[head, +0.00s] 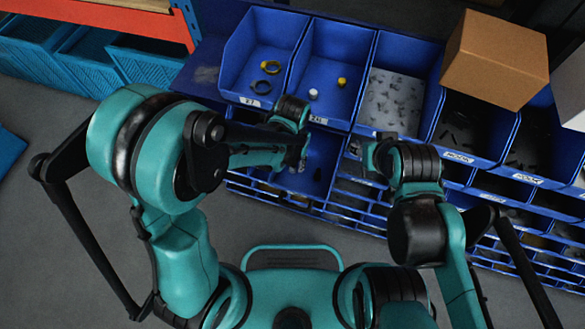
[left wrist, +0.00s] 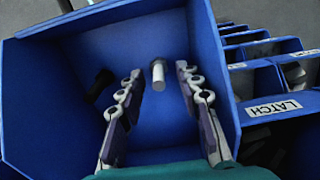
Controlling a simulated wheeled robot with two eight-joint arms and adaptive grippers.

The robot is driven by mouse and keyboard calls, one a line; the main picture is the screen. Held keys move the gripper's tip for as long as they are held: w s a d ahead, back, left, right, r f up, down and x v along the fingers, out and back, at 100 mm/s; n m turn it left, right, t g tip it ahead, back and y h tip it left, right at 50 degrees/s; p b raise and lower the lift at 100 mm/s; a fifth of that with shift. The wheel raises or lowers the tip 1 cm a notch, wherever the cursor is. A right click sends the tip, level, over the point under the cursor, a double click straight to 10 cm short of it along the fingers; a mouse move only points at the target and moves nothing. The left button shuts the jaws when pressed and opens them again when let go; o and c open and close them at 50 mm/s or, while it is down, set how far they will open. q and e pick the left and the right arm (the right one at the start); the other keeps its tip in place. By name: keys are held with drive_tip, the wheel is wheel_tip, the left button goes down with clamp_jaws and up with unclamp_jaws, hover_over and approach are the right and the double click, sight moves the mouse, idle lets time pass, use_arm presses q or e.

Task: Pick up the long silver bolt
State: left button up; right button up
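The long silver bolt (left wrist: 158,77) shows in the left wrist view, inside a blue bin (left wrist: 225,85), with its dark head away from the camera. My left gripper (left wrist: 160,84) is open. Its two fingers stand on either side of the bolt in the picture, with gaps on both sides. I cannot tell how far the fingertips are above it. In the head view my left gripper (head: 298,160) reaches over the lower bin row, and the silver bolt cannot be made out there. My right gripper (head: 358,148) is near the bins to the right, its fingers too small to judge.
A black bolt (left wrist: 101,84) lies left of the fingers in the same bin. A bin label reads LATCH (left wrist: 274,108). Upper blue bins hold rings (head: 270,67) and small parts (head: 395,100). A cardboard box (head: 494,58) sits at the upper right. Grey floor lies in front.

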use_arm(q)
drive_tip(key=shift+f, duration=0.6)
clamp_jaws()
drive_tip(key=shift+r, duration=0.1)
